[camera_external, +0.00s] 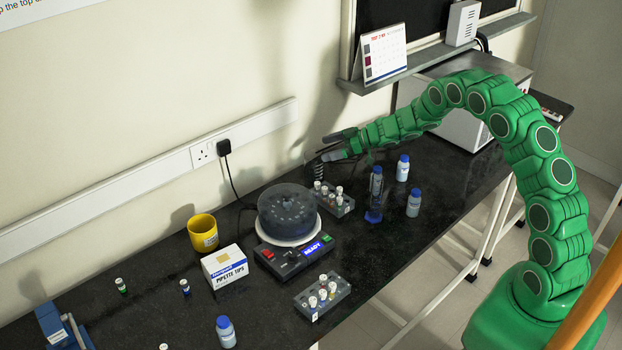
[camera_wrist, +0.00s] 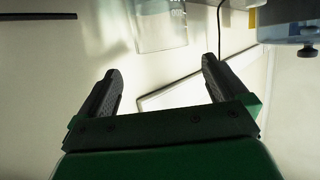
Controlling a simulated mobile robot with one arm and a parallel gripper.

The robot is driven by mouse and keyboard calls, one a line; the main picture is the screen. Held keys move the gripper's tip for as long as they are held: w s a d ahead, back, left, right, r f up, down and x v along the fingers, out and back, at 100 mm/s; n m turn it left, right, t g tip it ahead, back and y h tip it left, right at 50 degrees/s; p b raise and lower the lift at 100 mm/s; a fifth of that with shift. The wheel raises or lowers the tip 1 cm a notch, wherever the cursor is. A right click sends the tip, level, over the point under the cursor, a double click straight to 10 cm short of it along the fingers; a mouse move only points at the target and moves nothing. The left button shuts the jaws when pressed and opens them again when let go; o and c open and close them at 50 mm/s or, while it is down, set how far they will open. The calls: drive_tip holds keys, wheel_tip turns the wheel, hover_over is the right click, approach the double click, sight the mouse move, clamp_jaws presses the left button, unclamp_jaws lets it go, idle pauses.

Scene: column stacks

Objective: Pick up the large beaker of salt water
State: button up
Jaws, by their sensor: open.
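A clear glass beaker (camera_wrist: 162,28) with white markings shows at the top of the wrist view, cut off by the frame edge. I cannot read its label or tell whether it is the salt water one. I cannot make it out in the external view. My gripper (camera_wrist: 160,77) is open, with its two dark fingers apart and nothing between them. The beaker appears beyond the fingertips, not between them. In the external view my gripper (camera_external: 340,143) is low over the back of the bench, near the wall.
On the black bench (camera_external: 190,295) stand a centrifuge (camera_external: 287,210), a vial rack (camera_external: 334,198), a second vial rack (camera_external: 322,297), blue-capped bottles (camera_external: 403,168), a yellow mug (camera_external: 203,232) and a pipette tips box (camera_external: 225,268). A cord (camera_external: 232,178) hangs from the wall socket.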

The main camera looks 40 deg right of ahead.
sight(309, 157)
drive_tip(key=x, duration=0.2)
drive_tip(key=f+x, duration=0.1)
drive_tip(key=x, duration=0.4)
drive_tip(key=shift+s+a+f, duration=0.2)
drive_tip(key=shift+s, duration=0.1)
drive_tip(key=shift+w+a, duration=0.25)
drive_tip(key=shift+w, duration=0.1)
drive_tip(key=c, duration=1.2)
